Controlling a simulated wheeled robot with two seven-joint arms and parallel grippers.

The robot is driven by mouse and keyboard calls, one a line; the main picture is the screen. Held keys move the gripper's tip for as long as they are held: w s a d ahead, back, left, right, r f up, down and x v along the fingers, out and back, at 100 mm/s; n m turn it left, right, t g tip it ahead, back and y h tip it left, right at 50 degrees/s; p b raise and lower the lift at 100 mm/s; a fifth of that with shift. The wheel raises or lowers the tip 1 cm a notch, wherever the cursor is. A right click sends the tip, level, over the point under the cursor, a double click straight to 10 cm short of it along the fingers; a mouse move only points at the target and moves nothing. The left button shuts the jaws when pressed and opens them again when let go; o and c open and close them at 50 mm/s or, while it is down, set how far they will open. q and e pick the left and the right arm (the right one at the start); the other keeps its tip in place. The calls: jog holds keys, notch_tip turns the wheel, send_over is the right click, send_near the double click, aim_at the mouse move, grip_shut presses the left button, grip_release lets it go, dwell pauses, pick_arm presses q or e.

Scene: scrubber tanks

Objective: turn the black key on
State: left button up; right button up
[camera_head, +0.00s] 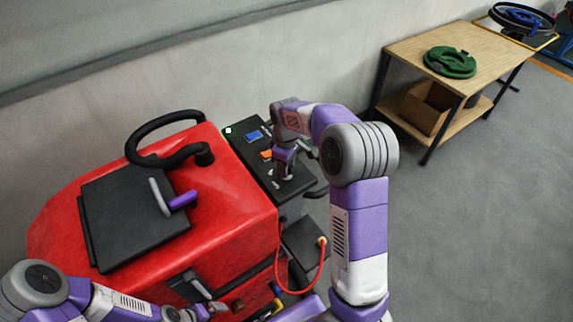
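The red scrubber machine (235,215) stands at the left, with a dark control panel (297,185) along its right side. The panel carries a blue patch, an orange patch and small light marks. My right gripper (284,172) points down at the middle of this panel, close beside the orange patch (266,154). Its fingertips are too small to show whether they are open or touching anything. I cannot make out the black key; the gripper may hide it. My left gripper (208,309) is low at the bottom edge, in front of the machine, and its opening is unclear.
A black steering handle (165,122) and a black lid (125,225) are on the machine's top. A red cable (277,262) hangs at its right front. A wooden table (480,55) with a green ring-shaped object (450,62) stands back right. Grey floor is clear at right.

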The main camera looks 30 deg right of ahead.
notch_tip(320, 180, up, 8)
jog(key=shift+f, duration=0.25)
dwell(0.5)
